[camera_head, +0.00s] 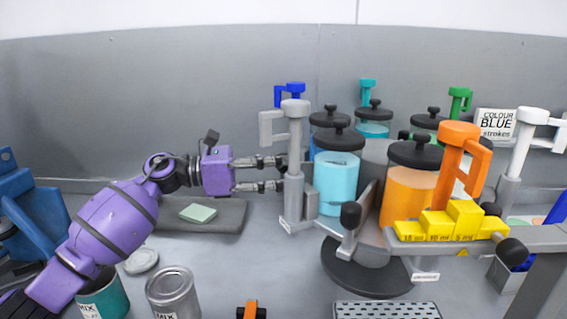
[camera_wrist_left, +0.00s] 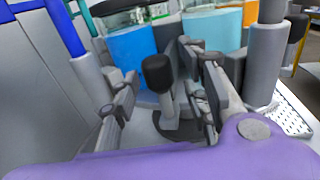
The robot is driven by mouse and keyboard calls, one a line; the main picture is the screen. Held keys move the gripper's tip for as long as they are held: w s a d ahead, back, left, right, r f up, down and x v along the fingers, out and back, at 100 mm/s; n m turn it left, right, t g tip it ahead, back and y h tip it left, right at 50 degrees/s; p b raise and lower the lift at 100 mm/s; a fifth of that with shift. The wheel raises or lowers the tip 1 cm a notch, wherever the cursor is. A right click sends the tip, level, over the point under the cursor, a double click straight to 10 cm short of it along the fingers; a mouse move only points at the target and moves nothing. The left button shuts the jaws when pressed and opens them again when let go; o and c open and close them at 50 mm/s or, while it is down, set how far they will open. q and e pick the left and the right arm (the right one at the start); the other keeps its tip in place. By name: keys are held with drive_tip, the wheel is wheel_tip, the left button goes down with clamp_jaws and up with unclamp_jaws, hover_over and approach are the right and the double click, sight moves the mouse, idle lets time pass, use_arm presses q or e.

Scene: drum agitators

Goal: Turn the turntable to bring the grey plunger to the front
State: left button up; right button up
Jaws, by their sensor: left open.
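The turntable (camera_head: 368,284) stands right of centre, with lidded jars and coloured plungers around it. The grey plunger (camera_head: 295,150) stands upright at its left side. The orange plunger (camera_head: 458,160) is at the front right, by the yellow stepped block. My left gripper (camera_head: 281,172) comes from the left and is open, its tips close to the grey plunger's column, partly overlapping it in the picture. In the left wrist view my open fingers (camera_wrist_left: 160,85) lie either side of a black-knobbed grey handle (camera_wrist_left: 158,72); contact cannot be told. My right gripper is out of view.
A yellow stepped block (camera_head: 452,222) sits on a grey arm at the front right. Another black knob (camera_head: 350,215) is at the turntable's front. A grey can (camera_head: 172,293) and a mat with a green pad (camera_head: 198,213) lie left. Bench between is clear.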

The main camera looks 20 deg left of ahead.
use_arm(q)
drive_tip(key=shift+w+d, duration=0.25)
drive_tip(key=shift+d, duration=0.25)
drive_tip(key=shift+c, duration=0.3)
clamp_jaws()
